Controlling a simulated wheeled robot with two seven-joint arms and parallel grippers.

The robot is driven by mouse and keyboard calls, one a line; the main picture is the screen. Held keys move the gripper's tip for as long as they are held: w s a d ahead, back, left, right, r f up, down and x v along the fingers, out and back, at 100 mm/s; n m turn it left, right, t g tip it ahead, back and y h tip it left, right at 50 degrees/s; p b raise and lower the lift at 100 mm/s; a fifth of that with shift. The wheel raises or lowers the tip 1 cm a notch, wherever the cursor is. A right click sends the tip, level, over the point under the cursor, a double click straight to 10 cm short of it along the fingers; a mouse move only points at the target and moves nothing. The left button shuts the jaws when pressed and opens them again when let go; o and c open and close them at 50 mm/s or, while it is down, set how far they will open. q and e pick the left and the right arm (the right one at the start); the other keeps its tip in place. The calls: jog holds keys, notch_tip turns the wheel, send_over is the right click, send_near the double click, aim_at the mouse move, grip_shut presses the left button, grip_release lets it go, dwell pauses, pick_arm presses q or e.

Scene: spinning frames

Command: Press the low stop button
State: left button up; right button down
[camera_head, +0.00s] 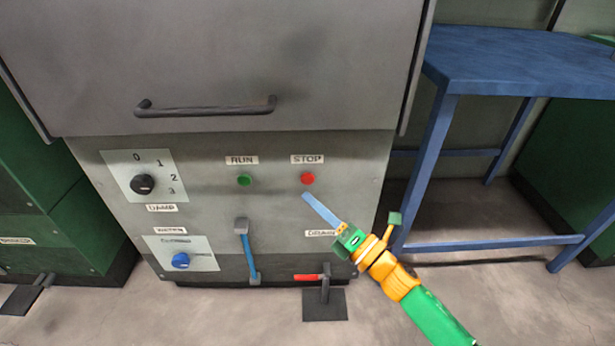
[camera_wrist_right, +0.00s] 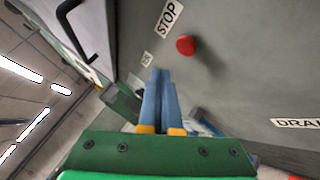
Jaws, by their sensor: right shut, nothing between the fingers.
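The red stop button (camera_head: 307,179) sits low on the grey machine front, under a STOP label (camera_head: 307,159). In the right wrist view the red button (camera_wrist_right: 186,45) shows ahead of the fingertips and a little right of them. My right gripper (camera_head: 306,196) is shut and empty, its blue fingers together, pointing up and left with the tips just below the button in the head view. In the right wrist view the right gripper (camera_wrist_right: 160,73) also shows its fingers side by side. A gap shows between tips and button in both views. My left gripper is not in view.
A green button (camera_head: 244,180) under a RUN label lies left of the red one. A black knob (camera_head: 143,184), a blue knob (camera_head: 181,261), a blue-handled lever (camera_head: 246,250) and a red-handled drain valve (camera_head: 308,277) are nearby. A blue table (camera_head: 520,62) stands at right.

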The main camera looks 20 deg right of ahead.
jog(key=shift+s+a, duration=0.2)
jog(key=shift+s, duration=0.35)
jog(key=shift+s+a, duration=0.15)
jog(key=shift+s, duration=0.4)
jog(key=shift+f, duration=0.1)
